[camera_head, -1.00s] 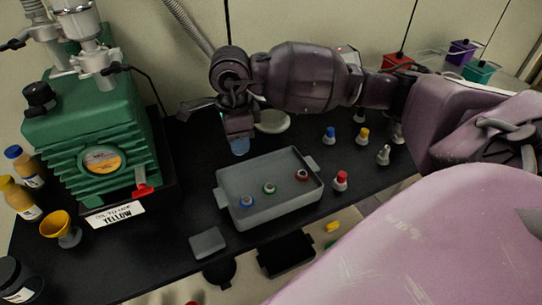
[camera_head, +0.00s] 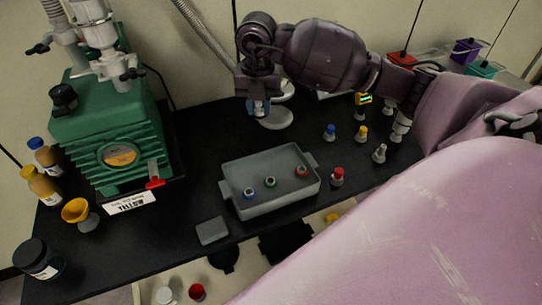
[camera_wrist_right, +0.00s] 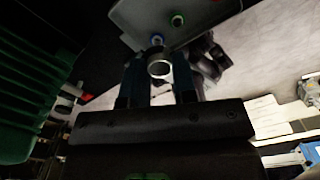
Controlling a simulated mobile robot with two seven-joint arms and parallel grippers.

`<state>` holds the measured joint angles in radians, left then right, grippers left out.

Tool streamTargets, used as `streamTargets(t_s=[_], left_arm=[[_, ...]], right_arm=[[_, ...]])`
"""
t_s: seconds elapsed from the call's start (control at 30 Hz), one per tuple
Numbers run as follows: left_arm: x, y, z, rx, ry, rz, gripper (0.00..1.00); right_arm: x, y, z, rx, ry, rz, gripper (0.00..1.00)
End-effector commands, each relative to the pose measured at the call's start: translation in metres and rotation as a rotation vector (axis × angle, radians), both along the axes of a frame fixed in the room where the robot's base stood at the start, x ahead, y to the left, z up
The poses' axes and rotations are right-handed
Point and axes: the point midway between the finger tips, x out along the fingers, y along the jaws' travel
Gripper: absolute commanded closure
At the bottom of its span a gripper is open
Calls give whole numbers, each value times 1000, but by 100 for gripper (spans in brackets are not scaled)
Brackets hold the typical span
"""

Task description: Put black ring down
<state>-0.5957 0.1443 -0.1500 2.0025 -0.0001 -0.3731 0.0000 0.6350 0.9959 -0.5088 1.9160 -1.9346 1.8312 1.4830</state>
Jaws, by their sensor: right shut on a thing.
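My right gripper (camera_head: 258,110) points down at the back of the black bench, in front of a white round-based stand (camera_head: 277,119). It is shut on a small round ring-like piece (camera_wrist_right: 159,67), which shows between the fingers in the right wrist view with a pale rim and dark centre. I take this piece for the black ring; its colour is hard to tell. In the head view the fingers mostly hide it, and whether it touches anything is unclear. My left gripper is not in view.
A grey tray (camera_head: 243,206) holds pieces with blue, green and red rings. Several small bottles with coloured tops, including a blue one (camera_head: 330,132) and a red one (camera_head: 337,177), stand right of it. A green pump (camera_head: 85,140) stands left. The bench between pump and tray is clear.

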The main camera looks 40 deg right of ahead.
Motion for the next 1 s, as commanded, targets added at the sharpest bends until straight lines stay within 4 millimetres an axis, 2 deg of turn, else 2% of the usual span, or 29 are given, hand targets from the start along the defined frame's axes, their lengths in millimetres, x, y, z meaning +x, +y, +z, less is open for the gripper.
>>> streamTargets(t_s=[0.2, 0.37, 0.47, 1.0], left_arm=[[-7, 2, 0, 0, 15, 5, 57], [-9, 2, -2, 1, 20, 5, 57], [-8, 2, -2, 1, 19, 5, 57], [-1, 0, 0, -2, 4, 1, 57]], right_arm=[[0, -8, 7, 0, 0, -242, 89], [0, -10, 2, 0, 1, -303, 89], [-1, -10, -13, 0, 3, -309, 89], [-1, -10, -127, 0, 3, -306, 89]])
